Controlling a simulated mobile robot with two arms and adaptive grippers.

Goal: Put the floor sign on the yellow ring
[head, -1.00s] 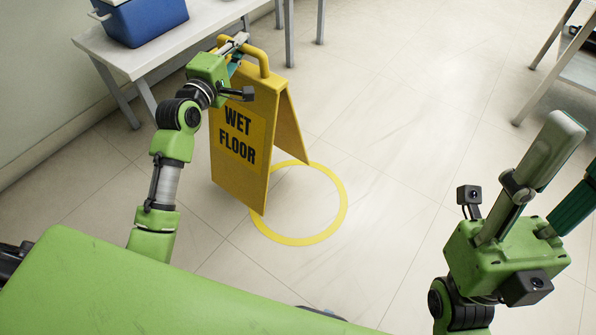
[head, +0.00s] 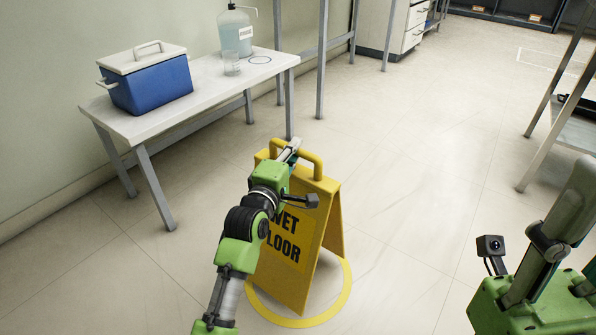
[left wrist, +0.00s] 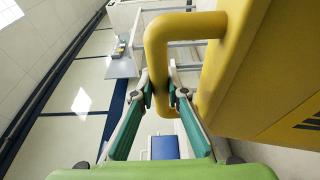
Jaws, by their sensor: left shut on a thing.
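The yellow floor sign (head: 318,235) with black WET FLOOR lettering stands upright and spread in the head view. My left gripper (head: 289,150) is shut on its top handle. In the left wrist view the fingers (left wrist: 161,92) close around the yellow handle bar (left wrist: 155,50). The yellow ring (head: 345,292) is flat on the floor. The sign overlaps it in the picture and hides its back and left parts. I cannot tell whether the feet touch the floor. My right gripper (head: 572,215) is at the right edge, with its fingertips partly cut off.
A white table (head: 200,108) at the left carries a blue cooler (head: 155,85), a jug (head: 236,35) and a glass (head: 231,63). A metal-legged table (head: 570,125) stands at the right. The floor between is clear.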

